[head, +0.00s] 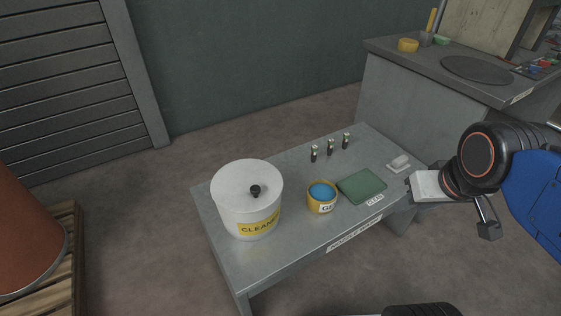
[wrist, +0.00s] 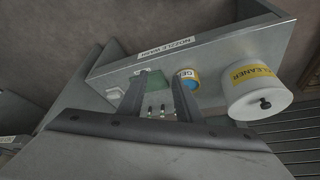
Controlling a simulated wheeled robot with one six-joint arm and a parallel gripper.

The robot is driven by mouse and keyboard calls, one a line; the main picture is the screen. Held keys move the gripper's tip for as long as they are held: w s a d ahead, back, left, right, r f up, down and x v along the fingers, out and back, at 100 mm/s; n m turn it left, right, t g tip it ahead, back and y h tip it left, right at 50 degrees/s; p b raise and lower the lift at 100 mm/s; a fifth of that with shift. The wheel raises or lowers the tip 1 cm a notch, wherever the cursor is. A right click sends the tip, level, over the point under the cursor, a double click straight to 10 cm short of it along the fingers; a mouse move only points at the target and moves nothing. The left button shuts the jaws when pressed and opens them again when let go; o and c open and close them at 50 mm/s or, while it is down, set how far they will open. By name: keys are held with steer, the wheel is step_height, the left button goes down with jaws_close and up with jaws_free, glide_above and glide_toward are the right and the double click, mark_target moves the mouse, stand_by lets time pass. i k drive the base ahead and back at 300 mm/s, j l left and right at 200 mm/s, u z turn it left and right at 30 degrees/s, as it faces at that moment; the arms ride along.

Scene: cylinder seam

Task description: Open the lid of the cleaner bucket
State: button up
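The cleaner bucket (head: 240,212) is a white cylinder with a yellow "CLEANER" label, standing upright at the left end of the grey bench. Its white lid (head: 232,179) is on top, with a black knob (head: 255,190). The bucket (wrist: 252,98) also shows at the right of the wrist view, with its lid knob (wrist: 265,103) visible. My gripper (head: 409,187) is at the bench's right end, well apart from the bucket. In the wrist view its two fingers (wrist: 160,80) are spread apart with nothing held between them.
The bench (head: 285,243) also bears a yellow tub of blue gel (head: 322,197), a green pad (head: 362,186), a small white block (head: 399,162) and several small upright nozzles (head: 330,147). A counter (head: 425,95) stands behind right. An orange drum (head: 25,235) stands on the left.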

mark_target(244, 186)
steer(key=k+j+u, duration=0.4)
steer(key=k+j, duration=0.25)
steer(key=k, duration=0.15)
